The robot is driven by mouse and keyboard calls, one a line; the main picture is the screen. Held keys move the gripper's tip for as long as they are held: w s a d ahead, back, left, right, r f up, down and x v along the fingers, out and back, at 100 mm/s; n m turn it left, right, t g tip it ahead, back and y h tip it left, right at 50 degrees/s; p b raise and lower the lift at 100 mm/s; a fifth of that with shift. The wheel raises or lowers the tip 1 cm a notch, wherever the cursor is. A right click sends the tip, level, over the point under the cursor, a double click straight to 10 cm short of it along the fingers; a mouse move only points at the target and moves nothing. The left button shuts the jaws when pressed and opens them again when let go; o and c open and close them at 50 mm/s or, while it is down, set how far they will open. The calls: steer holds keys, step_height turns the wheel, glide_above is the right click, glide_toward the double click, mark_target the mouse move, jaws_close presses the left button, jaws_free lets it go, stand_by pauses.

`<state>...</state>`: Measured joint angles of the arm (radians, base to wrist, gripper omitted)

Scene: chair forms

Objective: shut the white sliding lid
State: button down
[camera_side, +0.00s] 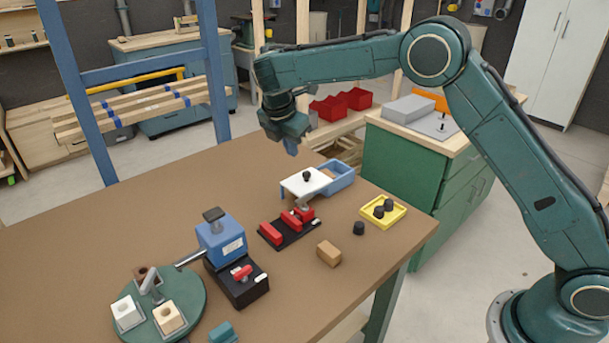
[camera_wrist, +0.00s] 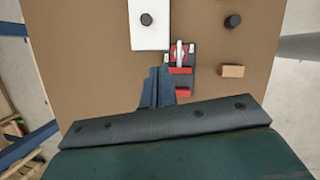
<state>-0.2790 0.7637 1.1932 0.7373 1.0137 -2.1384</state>
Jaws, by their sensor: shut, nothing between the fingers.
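The white sliding lid (camera_side: 306,183) with a black knob (camera_side: 307,175) sits on a blue box (camera_side: 339,175) on the brown table. In the side view the lid is shifted to the left, and part of the box's open inside shows at the right. In the wrist view the white lid (camera_wrist: 149,26) is at the top, cut off by the frame edge, with its knob near its middle. My gripper (camera_side: 291,151) is shut and empty, above the table and behind the lid. In the wrist view the closed fingers (camera_wrist: 158,75) are below the lid, apart from it.
A black base with red clamp parts (camera_side: 289,230) stands in front of the lid. A wooden block (camera_side: 328,253), a black peg (camera_side: 358,228) and a yellow tray (camera_side: 383,212) are to the right. A blue device (camera_side: 221,240) and a green turntable (camera_side: 160,305) stand at front left.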

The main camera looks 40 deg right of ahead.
steer(key=f, duration=0.1)
steer(key=w+f+n, duration=0.1)
steer(key=a+f, duration=0.1)
steer(key=shift+w+f+n, duration=0.2)
steer(key=shift+n, duration=0.1)
steer(key=shift+f, duration=0.1)
glide_toward(305, 184)
steer(key=f, duration=0.1)
steer(key=a+f, duration=0.1)
steer(key=f, duration=0.1)
steer(key=a+f, duration=0.1)
steer(key=f, duration=0.1)
steer(key=shift+s+a, duration=0.1)
steer(key=shift+a, duration=0.05)
steer(key=shift+w+d, duration=0.15)
steer(key=shift+d, duration=0.4)
steer(key=shift+w+d, duration=0.2)
steer(key=shift+d, duration=0.3)
steer(key=shift+w+d, duration=0.3)
steer(key=shift+d, duration=0.5)
steer(key=shift+r, duration=0.1)
steer(key=d, duration=1.1)
steer(key=shift+d, duration=0.15)
